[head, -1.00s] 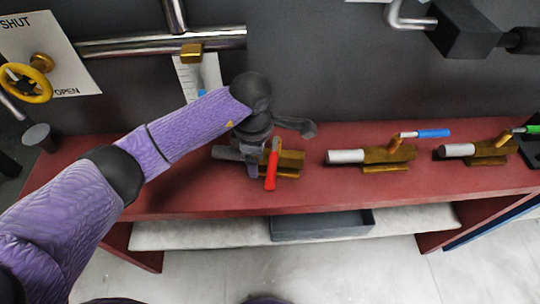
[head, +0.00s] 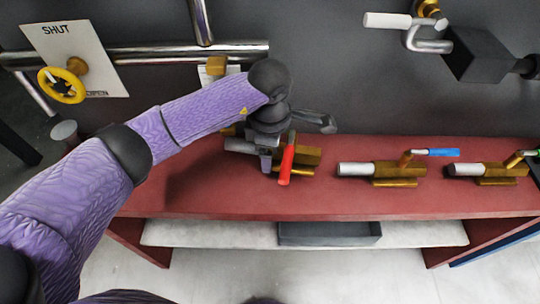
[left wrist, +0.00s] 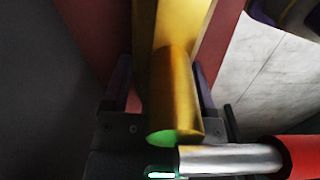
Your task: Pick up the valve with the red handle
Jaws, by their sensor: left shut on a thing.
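The red-handled valve has a brass body (head: 308,157), a grey pipe end and a red lever (head: 287,165). My left gripper (head: 268,160) is shut on it and holds it over the red bench, seemingly a little above the top. The gripper and wrist hide part of the valve. In the left wrist view the brass body (left wrist: 172,90) lies between the two fingers, with a silver stem and the red lever (left wrist: 298,157) at lower right. My right gripper is not in view.
On the red bench (head: 220,200), a blue-handled valve (head: 390,171) and a green-handled valve (head: 490,171) lie to the right. Behind are a dark wall with pipes, a yellow handwheel (head: 60,86) and a dark box (head: 475,55). A grey tray (head: 330,234) sits below.

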